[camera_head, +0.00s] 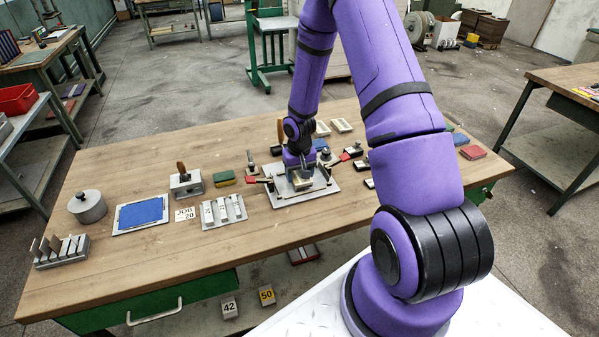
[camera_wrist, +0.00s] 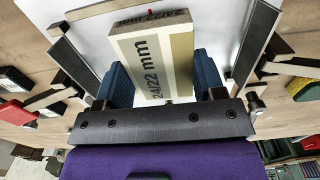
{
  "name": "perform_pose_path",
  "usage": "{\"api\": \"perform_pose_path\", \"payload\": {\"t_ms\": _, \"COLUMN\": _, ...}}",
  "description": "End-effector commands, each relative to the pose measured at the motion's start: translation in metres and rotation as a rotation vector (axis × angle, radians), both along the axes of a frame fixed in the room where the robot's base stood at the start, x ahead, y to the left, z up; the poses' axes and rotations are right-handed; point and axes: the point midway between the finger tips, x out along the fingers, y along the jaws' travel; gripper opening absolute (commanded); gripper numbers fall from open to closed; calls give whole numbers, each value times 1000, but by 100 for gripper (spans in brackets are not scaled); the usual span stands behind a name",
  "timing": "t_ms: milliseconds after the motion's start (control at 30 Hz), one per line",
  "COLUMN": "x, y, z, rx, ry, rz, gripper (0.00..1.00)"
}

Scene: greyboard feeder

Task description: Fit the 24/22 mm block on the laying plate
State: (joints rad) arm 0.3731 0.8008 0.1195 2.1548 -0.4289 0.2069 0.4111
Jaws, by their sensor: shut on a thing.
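The 24/22 mm block (camera_wrist: 152,55) is cream and tan with its printed label facing the wrist camera. My gripper (camera_wrist: 163,80) is shut on it, with a blue-padded finger on each side. In the head view my gripper (camera_head: 299,172) points down over the laying plate (camera_head: 285,200), a light metal plate on the bench. The block (camera_head: 301,183) shows pale beneath the gripper, over the middle of the plate. The plate surface also shows in the wrist view (camera_wrist: 88,35), between dark bars on both sides. I cannot tell whether the block touches the plate.
Left of the plate are a tray with white pieces (camera_head: 223,211), a JOB 20 card (camera_head: 185,214), a wooden-handled block (camera_head: 186,184), a blue pad (camera_head: 141,213) and a round pot (camera_head: 87,206).

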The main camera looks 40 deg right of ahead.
Motion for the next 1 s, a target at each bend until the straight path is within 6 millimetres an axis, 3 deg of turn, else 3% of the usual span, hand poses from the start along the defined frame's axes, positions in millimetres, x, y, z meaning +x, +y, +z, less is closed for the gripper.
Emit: {"api": "perform_pose_path", "payload": {"t_ms": 1000, "x": 0, "y": 0, "z": -9, "rx": 0, "ry": 0, "rz": 1, "gripper": 38}}
